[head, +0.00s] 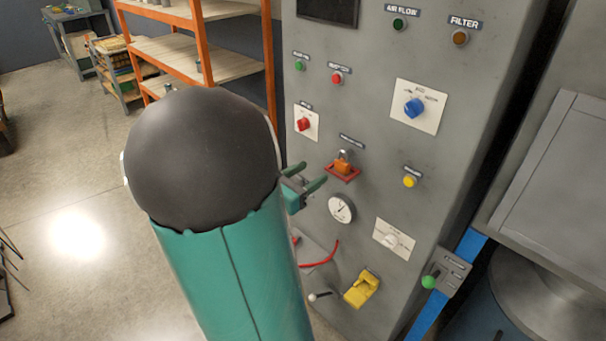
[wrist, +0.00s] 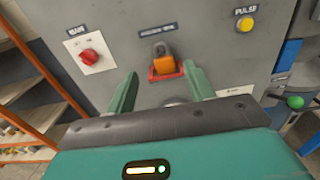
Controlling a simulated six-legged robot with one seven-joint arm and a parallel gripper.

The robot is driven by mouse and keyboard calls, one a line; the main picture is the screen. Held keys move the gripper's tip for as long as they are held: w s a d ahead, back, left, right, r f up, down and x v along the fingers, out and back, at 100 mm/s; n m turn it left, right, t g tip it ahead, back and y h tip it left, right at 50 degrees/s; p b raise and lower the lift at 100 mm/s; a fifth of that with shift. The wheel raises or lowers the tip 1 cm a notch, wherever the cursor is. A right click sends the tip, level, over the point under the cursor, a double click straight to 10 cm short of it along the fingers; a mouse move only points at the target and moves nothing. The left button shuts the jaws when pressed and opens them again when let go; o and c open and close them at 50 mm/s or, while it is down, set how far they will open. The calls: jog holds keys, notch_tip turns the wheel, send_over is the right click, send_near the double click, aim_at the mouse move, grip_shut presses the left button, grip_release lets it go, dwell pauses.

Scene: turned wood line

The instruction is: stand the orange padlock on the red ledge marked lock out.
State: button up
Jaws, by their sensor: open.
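The orange padlock (head: 343,164) stands upright on the small red ledge (head: 343,175) on the grey panel, its shackle up. In the wrist view the padlock (wrist: 164,64) sits on the red ledge (wrist: 167,75), between and beyond my fingertips. A small label above the ledge is too blurred to read. My gripper (head: 305,181) is open in front of the panel, left of and slightly below the ledge in the head view. Its two green fingers (wrist: 163,84) are apart and nothing is between them. The padlock looks clear of both fingers.
The grey panel (head: 370,90) carries a red knob (head: 303,124), a blue knob (head: 414,108), a yellow button (head: 409,181), a gauge (head: 341,208) and a yellow switch (head: 361,289). An orange-framed shelf (head: 203,45) stands left. Floor at left is open.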

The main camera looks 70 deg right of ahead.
jog(key=shift+a, duration=0.1)
jog(key=w+a+f+m+t+y, duration=0.1)
jog(key=w+a+m+t+y, duration=0.3)
jog(key=a, duration=0.7)
jog(key=w+a+m+t+y, duration=0.2)
jog(key=w+a+m+y, duration=0.3)
jog(key=a, duration=0.6)
jog(key=w+a+r+m+t+y, duration=0.1)
jog(key=a+r+m+t+y, duration=0.1)
jog(key=a, duration=0.8)
jog(key=w+a+r+m+t+y, duration=0.2)
jog(key=a+r+t+y, duration=0.1)
jog(key=a, duration=0.7)
jog(key=t+y, duration=0.1)
jog(key=y, duration=0.1)
jog(key=shift+a+r+t+y, duration=0.25)
jog(key=shift+a+t+y, duration=0.05)
jog(key=shift+a, duration=0.1)
jog(key=c, duration=0.4)
jog(key=shift+o, duration=0.2)
jog(key=shift+d, duration=0.1)
